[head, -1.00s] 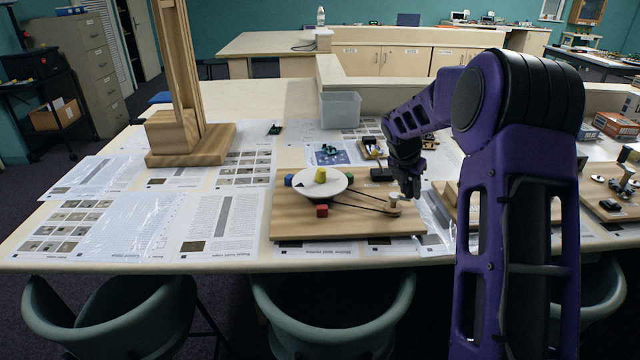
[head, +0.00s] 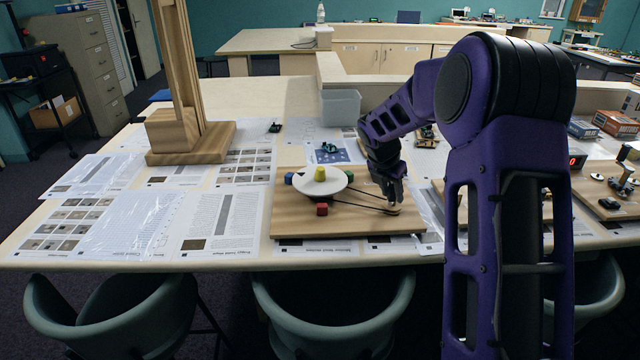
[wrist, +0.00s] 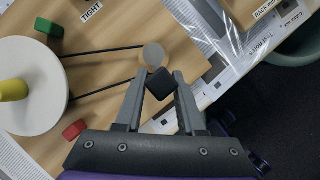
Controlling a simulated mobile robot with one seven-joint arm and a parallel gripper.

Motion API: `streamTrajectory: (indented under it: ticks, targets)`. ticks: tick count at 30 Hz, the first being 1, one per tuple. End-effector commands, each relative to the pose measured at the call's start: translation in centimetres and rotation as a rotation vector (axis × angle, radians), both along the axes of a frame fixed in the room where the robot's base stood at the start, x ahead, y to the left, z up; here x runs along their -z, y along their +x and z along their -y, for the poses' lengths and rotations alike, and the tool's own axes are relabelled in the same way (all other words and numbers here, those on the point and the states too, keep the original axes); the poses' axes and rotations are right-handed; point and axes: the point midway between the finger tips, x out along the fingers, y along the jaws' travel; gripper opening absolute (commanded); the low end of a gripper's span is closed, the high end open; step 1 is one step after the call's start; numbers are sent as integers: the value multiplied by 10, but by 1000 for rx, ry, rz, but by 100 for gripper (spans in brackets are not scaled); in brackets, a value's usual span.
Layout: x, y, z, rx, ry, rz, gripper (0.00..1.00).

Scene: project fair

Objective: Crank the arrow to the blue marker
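A wooden board (head: 290,225) carries a white round disc (head: 318,185) with a yellow peg (head: 320,174) standing on it. I cannot make out an arrow shape. A blue block (head: 288,178) is left of the disc, and a red block (head: 321,209) is in front. A green block (wrist: 48,28) shows in the wrist view. Dark belt lines (wrist: 105,50) run from the disc to a small round pale knob (wrist: 153,55). My gripper (wrist: 159,74) is over this end of the board, its fingers apart around a small black block (wrist: 160,85). Contact with it is unclear.
Printed sheets (head: 130,225) cover the table around the board. A tall wooden stand (head: 190,140) is at the left and a grey bin (head: 340,107) behind. More boards with parts lie to the right. Chairs (head: 335,320) line the front edge.

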Motion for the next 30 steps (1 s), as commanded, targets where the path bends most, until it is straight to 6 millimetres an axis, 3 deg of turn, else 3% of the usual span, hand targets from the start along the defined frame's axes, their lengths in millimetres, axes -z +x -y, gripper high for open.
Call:
streamTrajectory:
  ticks: [1,6,16,30]
  targets:
    - [0,0,0,0,0,0,49]
    - [0,0,0,0,0,0,75]
    - [-3,-1,-1,1,0,0,75]
    - [-36,-12,-12,0,0,2,75]
